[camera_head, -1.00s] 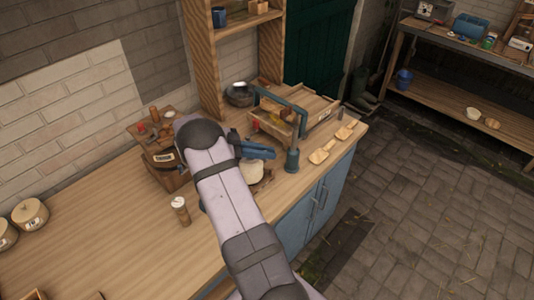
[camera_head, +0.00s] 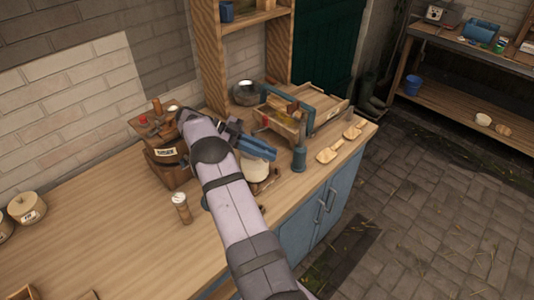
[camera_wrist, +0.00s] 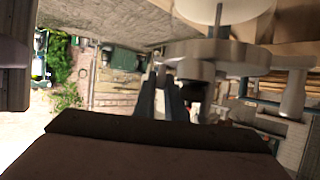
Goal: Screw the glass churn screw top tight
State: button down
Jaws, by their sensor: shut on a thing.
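The glass churn (camera_head: 256,172) stands on the wooden counter, its cream-white body partly hidden by my arm and gripper. My gripper (camera_head: 262,148), with blue fingers, is over the churn's top and shut on it. In the wrist view the pale grey round screw top (camera_wrist: 225,55) shows close up, with a crank arm and knob (camera_wrist: 293,92) to the right and the churn's white body (camera_wrist: 225,10) above it in the picture. The exact contact of the fingers with the top is hidden, and I cannot tell how tight the top sits.
A blue-grey bottle (camera_head: 299,158), a tray rack (camera_head: 320,112) and wooden scoops (camera_head: 330,154) stand to the right.

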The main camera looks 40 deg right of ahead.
jog(key=shift+r, duration=0.1)
dwell(0.3)
jog(key=c, duration=1.8)
grip_release()
jog(key=shift+r+b, duration=0.4)
jog(key=shift+r, duration=0.25)
notch_tip(320, 180, up, 7)
jog(key=shift+r+p, duration=0.2)
jog(key=shift+p, duration=0.35)
jog(key=shift+r+p, duration=0.65)
jog(key=shift+p, duration=0.1)
